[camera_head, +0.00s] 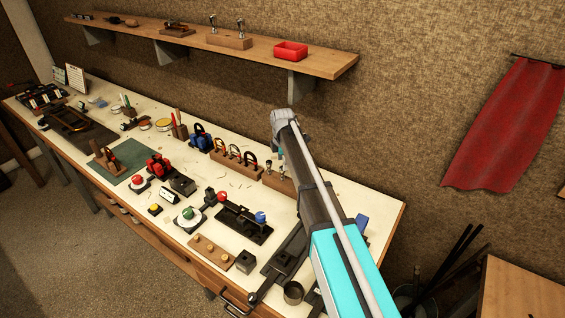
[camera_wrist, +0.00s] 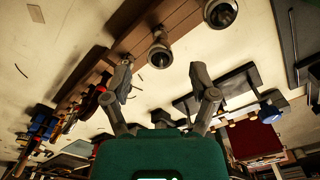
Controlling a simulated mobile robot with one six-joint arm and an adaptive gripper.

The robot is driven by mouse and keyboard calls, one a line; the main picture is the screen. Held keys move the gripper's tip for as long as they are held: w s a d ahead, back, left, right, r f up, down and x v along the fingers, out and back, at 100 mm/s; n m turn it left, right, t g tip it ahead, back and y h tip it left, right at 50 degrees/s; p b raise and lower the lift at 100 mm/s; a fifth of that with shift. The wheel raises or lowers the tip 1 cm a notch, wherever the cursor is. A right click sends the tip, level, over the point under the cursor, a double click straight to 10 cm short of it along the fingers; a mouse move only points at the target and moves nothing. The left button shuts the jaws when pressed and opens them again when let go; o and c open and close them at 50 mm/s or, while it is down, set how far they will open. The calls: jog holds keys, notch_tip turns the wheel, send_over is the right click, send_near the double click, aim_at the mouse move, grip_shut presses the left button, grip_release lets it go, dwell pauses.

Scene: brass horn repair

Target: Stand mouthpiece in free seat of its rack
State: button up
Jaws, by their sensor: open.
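My gripper (camera_head: 281,116) is raised above the back of the bench in the head view, at the end of my arm. In the wrist view its two fingers (camera_wrist: 161,72) are spread, with nothing held between them. A silvery cup-shaped mouthpiece (camera_wrist: 159,57) shows near the gap between the fingertips, apart from them. A second mouthpiece (camera_wrist: 220,12) is at the top edge. Both are at a brown wooden rack (camera_wrist: 180,22). In the head view the bench rack (camera_head: 276,182) is partly hidden by my arm, with a mouthpiece (camera_head: 268,165) at it. Its free seat cannot be made out.
A wall shelf (camera_head: 320,61) above the bench holds another wooden block (camera_head: 229,41) with two silvery upright pieces and a red bin (camera_head: 290,51). A wooden holder with looped tools (camera_head: 234,158) adjoins the bench rack. Black fixtures (camera_head: 243,224) crowd the bench front.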

jog(key=shift+r+p, duration=1.65)
jog(key=shift+r, duration=0.35)
jog(key=shift+s+f, duration=0.1)
